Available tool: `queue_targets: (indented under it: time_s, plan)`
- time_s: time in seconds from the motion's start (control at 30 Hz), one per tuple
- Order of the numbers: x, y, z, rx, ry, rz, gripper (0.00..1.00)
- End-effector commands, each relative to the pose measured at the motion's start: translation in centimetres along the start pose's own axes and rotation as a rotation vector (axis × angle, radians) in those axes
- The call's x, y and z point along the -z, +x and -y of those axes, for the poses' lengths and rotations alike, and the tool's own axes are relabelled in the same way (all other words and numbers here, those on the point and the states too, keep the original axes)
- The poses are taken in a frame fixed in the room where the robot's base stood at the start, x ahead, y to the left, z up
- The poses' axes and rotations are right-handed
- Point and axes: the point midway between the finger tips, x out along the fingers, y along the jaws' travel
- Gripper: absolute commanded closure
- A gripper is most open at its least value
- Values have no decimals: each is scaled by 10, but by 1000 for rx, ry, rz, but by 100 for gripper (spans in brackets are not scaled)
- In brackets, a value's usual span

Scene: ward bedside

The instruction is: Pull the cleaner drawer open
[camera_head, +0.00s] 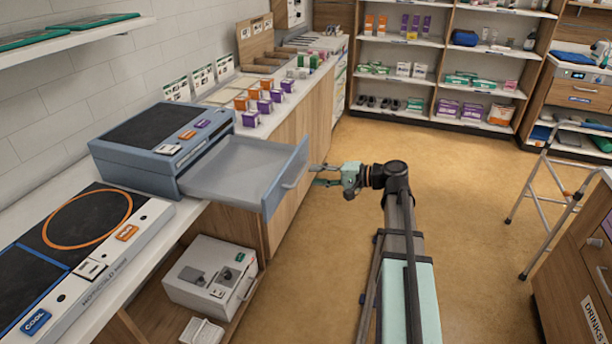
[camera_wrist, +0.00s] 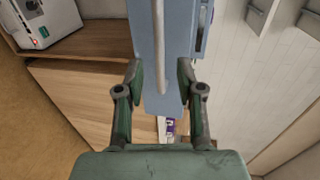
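The cleaner (camera_head: 150,145) is a blue-grey box with a dark top on the left counter. Its drawer (camera_head: 230,172) stands pulled out, with an empty tray showing. The drawer front carries a pale bar handle (camera_head: 294,182), also seen in the wrist view (camera_wrist: 158,45). My gripper (camera_head: 317,175) is just right of the handle in the head view, with its green fingers spread and a small gap showing to the drawer front. In the wrist view the handle lies between the two fingers (camera_wrist: 160,75), touching neither.
A hot/cold plate unit (camera_head: 75,235) is nearer on the counter. A grey-white machine (camera_head: 212,278) sits on the low shelf below the drawer. Small boxes (camera_head: 265,105) stand behind the drawer. A walking frame (camera_head: 545,200) is at right. Floor around my arm is clear.

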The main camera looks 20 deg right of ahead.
Motion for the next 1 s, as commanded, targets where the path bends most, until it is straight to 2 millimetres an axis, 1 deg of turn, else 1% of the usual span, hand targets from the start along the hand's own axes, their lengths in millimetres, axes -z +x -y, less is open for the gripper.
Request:
queue_targets:
  time_s: [0.03, 0.2, 0.3, 0.4, 0.53, 0.93, 1.0]
  plan:
    - [0, -11, 0, 0, 0, -2, 63]
    - [0, -40, 0, 0, 1, -2, 63]
    - [0, -51, 0, 0, 0, -1, 63]
    - [0, -58, 0, 0, 0, 0, 63]
    - [0, -62, 0, 0, 0, 2, 63]
    - [0, -62, 0, 0, -3, 0, 63]
    - [3, -62, -3, -14, -8, -12, 63]
